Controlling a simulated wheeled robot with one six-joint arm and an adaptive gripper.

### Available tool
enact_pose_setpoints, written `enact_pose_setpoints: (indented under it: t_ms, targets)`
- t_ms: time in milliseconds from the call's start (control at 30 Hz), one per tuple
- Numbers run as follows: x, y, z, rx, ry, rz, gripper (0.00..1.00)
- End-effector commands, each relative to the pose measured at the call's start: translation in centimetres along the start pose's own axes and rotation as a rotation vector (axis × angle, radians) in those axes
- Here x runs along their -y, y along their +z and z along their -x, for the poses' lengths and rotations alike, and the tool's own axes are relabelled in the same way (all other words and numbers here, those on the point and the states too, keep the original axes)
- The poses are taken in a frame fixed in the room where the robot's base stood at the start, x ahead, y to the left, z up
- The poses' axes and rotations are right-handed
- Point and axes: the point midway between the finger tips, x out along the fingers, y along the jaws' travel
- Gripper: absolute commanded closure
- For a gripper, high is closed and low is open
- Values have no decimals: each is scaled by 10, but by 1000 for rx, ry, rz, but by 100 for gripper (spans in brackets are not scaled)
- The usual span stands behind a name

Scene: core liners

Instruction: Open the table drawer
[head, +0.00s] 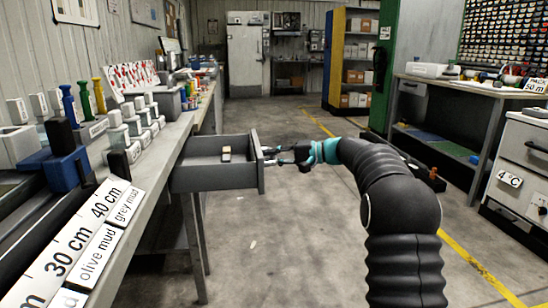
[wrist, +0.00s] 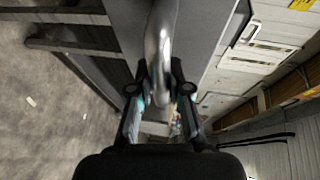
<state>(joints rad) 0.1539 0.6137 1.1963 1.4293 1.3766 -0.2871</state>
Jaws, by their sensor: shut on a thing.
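The grey table drawer (head: 212,180) is pulled well out from under the left workbench, and its inside shows from above. Its front panel (head: 258,168) faces right, towards my arm. My gripper (head: 276,156) is at the front panel, shut on the drawer's metal handle (head: 268,151). In the wrist view, the shiny handle (wrist: 161,45) runs down between the two fingers of my gripper (wrist: 161,92), with the grey drawer front (wrist: 200,40) behind it. A small pale and dark block (head: 226,154) lies in the drawer. The fingers partly hide the handle.
The left workbench (head: 140,210) carries sample holders, core liners and labelled strips reading 30 cm, 40 cm, olive mud and grey mud. A bench (head: 480,90) and a white cabinet (head: 520,165) stand at the right. The concrete floor (head: 290,235) between is mostly clear.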

Motion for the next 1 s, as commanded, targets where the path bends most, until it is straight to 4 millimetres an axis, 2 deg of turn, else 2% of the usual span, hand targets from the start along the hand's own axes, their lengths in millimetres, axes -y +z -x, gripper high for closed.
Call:
enact_pose_setpoints:
  t_ms: [100,133,233,533,667,767,1000]
  targets:
    - [0,-1,1,-3,0,0,100]
    - [0,-1,1,-3,0,0,81]
    - [0,-1,2,-4,0,0,57]
    - [0,-1,2,-2,0,0,57]
    - [0,-1,10,-3,0,0,57]
    - [0,-1,24,-5,1,0,57]
    - [-1,-1,73,-7,1,-1,57]
